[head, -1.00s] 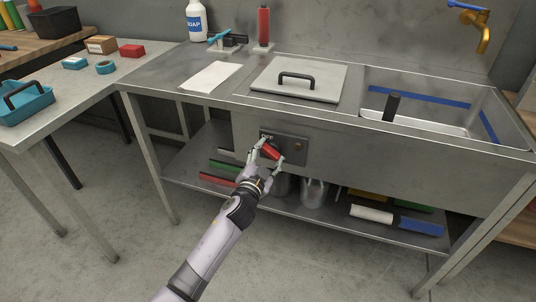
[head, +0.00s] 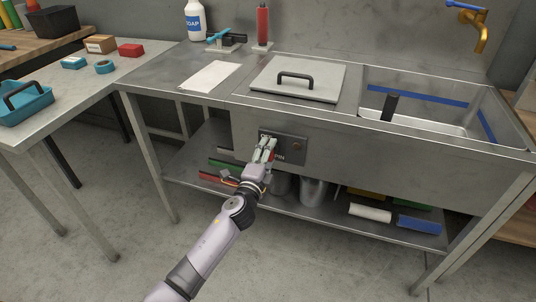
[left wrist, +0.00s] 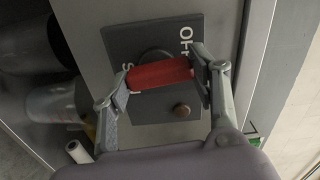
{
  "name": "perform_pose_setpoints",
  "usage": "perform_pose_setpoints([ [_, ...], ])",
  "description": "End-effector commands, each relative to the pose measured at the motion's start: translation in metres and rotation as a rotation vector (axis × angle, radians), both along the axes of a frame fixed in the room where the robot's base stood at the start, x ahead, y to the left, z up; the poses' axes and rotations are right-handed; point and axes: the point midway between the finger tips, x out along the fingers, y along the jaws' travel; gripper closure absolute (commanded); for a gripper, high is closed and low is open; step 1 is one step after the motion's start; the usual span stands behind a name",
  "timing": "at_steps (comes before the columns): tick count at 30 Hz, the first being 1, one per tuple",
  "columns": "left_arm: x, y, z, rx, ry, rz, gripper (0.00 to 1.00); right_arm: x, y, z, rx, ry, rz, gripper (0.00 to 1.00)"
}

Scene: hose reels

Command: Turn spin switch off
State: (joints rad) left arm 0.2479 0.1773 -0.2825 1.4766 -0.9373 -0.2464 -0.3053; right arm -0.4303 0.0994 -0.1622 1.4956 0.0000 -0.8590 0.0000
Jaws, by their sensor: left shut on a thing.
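The spin switch has a red handle (left wrist: 160,74) on a dark grey panel (left wrist: 127,43), which is set in the front of the steel sink bench. The panel (head: 297,157) also shows in the head view. In the left wrist view, "OFF" lettering is at the panel's upper right and other lettering is partly hidden behind the handle. My left gripper (left wrist: 163,77) is shut on the red handle, with one finger at each end. In the head view, my left gripper (head: 264,149) covers most of the handle. A small round brown indicator (left wrist: 181,110) sits on the panel. My right gripper is not in view.
A square lid (head: 322,86) with a black handle lies on the bench top above the panel, left of the sink basin (head: 448,130). A lower shelf (head: 330,216) holds a metal pot (head: 314,191) and several rolls. The floor in front is clear.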

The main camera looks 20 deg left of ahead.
Motion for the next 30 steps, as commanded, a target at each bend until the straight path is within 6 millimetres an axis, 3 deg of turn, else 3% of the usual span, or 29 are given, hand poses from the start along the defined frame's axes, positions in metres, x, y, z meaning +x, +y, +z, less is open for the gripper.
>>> perform_pose_setpoints([
  [9, -0.0001, -0.001, -0.0007, 0.104, -0.003, -0.001, 0.73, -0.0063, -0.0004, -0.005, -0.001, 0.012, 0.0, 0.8],
  [24, -0.0003, -0.001, -0.0012, 0.125, -0.003, -0.002, 0.73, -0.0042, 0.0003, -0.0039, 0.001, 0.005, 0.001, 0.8],
  [25, -0.0003, -0.001, -0.0012, 0.125, -0.003, -0.002, 0.44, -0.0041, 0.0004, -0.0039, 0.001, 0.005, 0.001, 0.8],
  [30, -0.0002, -0.0008, -0.001, 0.122, -0.003, -0.001, 0.32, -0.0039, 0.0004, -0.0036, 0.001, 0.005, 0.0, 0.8],
])
